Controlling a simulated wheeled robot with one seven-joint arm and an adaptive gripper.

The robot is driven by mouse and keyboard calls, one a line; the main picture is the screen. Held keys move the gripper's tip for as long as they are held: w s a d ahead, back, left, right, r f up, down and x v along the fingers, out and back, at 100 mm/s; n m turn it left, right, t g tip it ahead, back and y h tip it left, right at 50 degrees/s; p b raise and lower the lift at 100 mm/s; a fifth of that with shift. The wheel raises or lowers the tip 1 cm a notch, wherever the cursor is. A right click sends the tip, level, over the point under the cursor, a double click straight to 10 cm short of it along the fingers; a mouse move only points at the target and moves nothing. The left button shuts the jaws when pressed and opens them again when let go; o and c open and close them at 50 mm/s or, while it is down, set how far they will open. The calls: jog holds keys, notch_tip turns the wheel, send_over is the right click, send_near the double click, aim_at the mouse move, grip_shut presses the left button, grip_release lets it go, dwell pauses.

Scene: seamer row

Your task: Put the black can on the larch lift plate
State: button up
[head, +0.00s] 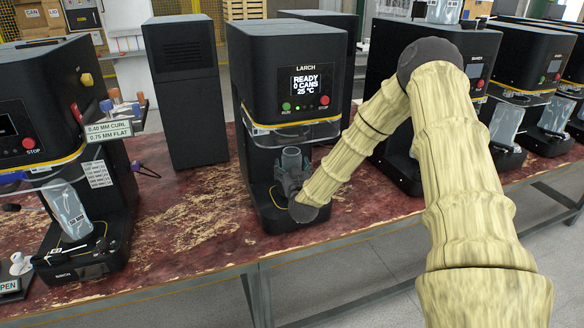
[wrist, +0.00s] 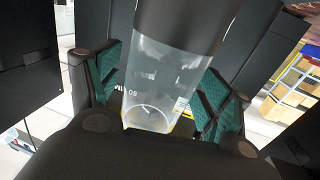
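The larch seamer (head: 289,75) stands in the middle of the head view, its screen reading READY, 0 CANS. My gripper (head: 291,184) is inside the bay over the plate.
A dark cabinet (head: 185,90) is left of the larch machine. More seamers (head: 480,80) line the right.

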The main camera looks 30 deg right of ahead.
jog(key=shift+r, duration=0.15)
jog(key=b+v, duration=0.2)
jog(key=v, duration=1)
jog(key=s+a+f+n+g+y, duration=0.1)
jog(key=s+a+f+g+y, duration=0.15)
jog(key=s+a+f, duration=0.4)
jog(key=s+a+f+n+g+y, duration=0.1)
jog(key=s+a+f+g+y, duration=0.2)
jog(key=f, duration=0.7)
jog(key=s+a+f+n+g+y, duration=0.1)
jog(key=s+a+f+n+g, duration=0.1)
jog(key=s+a+f, duration=0.45)
jog(key=s+a+f+g, duration=0.2)
jog(key=s+f+g, duration=0.1)
jog(key=s, duration=0.5)
jog(key=s+a+f+g+y, duration=0.1)
jog(key=s+a+f+g, duration=0.2)
jog(key=s, duration=0.6)
jog(key=s+a+f+g, duration=0.2)
jog(key=s+f+g, duration=0.1)
jog(key=s+f, duration=0.4)
jog(key=shift+s+a+n, duration=0.2)
jog(key=shift+s+n, duration=0.1)
jog(key=shift+s, duration=0.6)
